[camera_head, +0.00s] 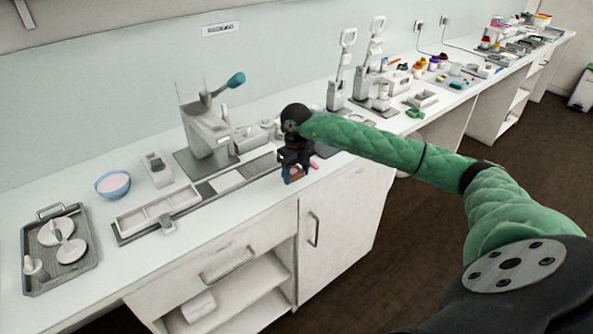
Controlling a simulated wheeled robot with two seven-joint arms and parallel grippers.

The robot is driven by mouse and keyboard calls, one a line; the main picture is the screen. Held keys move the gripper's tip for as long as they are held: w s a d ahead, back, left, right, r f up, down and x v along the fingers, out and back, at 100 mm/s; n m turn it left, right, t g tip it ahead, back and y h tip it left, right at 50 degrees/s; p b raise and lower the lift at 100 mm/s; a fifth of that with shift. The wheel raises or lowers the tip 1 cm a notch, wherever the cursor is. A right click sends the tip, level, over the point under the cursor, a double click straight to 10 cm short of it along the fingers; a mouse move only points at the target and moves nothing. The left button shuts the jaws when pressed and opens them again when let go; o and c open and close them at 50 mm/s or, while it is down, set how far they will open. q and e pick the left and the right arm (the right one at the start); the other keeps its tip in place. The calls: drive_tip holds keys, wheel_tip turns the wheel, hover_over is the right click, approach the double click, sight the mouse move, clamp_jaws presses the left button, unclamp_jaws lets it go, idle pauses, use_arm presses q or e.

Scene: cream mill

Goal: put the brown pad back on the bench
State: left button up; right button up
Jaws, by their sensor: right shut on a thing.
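My right gripper (291,177) reaches in from the right on its green-sleeved arm and points down at the front edge of the white bench (345,172). It is shut on a small brown thing, which looks like the brown pad (296,174), between its dark fingers. The pad is mostly hidden by the fingers, and I cannot tell whether it touches the bench top. A small pink thing (314,162) shows just right of the fingers. My left gripper is not in view.
Left of my gripper lie a long grey mat with a white divided tray (130,220) and a grey lever machine (205,135). A blue bowl (113,184) and a metal tray (82,266) stand further left. Two tall devices stand behind the arm. Bare bench shows right of the gripper.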

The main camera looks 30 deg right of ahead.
drive_tip(key=shift+f, duration=0.1)
drive_tip(key=o, duration=0.9)
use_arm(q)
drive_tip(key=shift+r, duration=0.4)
use_arm(e)
drive_tip(key=shift+o, duration=0.2)
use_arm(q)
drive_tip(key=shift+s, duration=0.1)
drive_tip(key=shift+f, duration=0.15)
